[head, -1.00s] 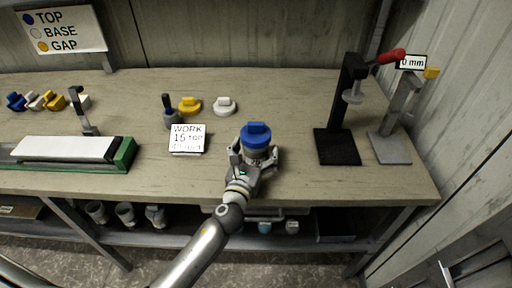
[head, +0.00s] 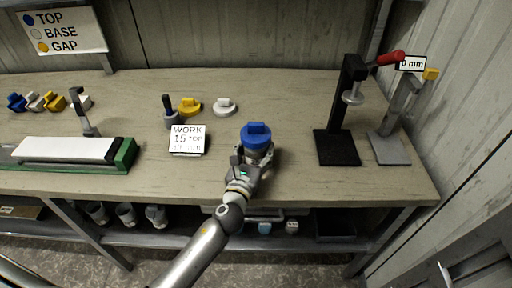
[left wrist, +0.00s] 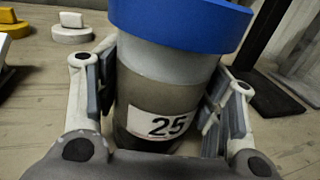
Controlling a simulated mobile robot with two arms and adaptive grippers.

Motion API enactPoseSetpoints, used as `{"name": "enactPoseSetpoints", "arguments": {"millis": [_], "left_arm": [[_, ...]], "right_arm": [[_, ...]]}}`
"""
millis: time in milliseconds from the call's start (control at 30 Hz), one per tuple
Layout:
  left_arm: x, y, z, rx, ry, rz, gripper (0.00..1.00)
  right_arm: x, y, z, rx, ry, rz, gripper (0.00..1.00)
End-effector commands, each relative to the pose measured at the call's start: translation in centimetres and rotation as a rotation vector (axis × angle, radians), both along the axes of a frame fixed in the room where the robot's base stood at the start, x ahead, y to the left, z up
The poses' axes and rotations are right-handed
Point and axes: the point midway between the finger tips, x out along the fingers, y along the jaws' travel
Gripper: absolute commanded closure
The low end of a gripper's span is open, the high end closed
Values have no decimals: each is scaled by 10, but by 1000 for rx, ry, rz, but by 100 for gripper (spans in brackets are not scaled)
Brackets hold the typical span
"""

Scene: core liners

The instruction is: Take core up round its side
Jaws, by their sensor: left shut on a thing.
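The core (left wrist: 165,85) is a grey cylinder with a blue cap (head: 256,134) on top and a white label reading 25 (left wrist: 162,124). It stands upright near the front of the bench, right of the work card. My left gripper (head: 254,164) reaches it from the front. In the left wrist view its two fingers (left wrist: 165,100) are on either side of the core's side, below the cap, and shut on it. The core's lower end is hidden by the gripper in the head view. My right gripper is not in view.
The bench (head: 270,187) holds a work card (head: 187,139), a yellow cap (head: 189,106) and a white cap (head: 224,106). A black press stand (head: 338,147) with a red handle and a grey gauge stand (head: 389,148) are at right. A green-edged tray (head: 122,155) is at left.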

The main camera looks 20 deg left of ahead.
Motion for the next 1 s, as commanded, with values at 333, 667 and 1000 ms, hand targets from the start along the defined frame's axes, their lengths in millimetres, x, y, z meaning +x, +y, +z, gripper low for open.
{"name": "enactPoseSetpoints", "arguments": {"millis": [333, 667, 1000], "left_arm": [[1, 0, 6, 1, -4, -1, 59], [-3, -1, 5, 1, -3, -1, 59], [-19, -6, 5, 1, -3, -2, 59]], "right_arm": [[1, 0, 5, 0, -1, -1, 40], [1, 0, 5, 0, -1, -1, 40], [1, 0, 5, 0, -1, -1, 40]]}}
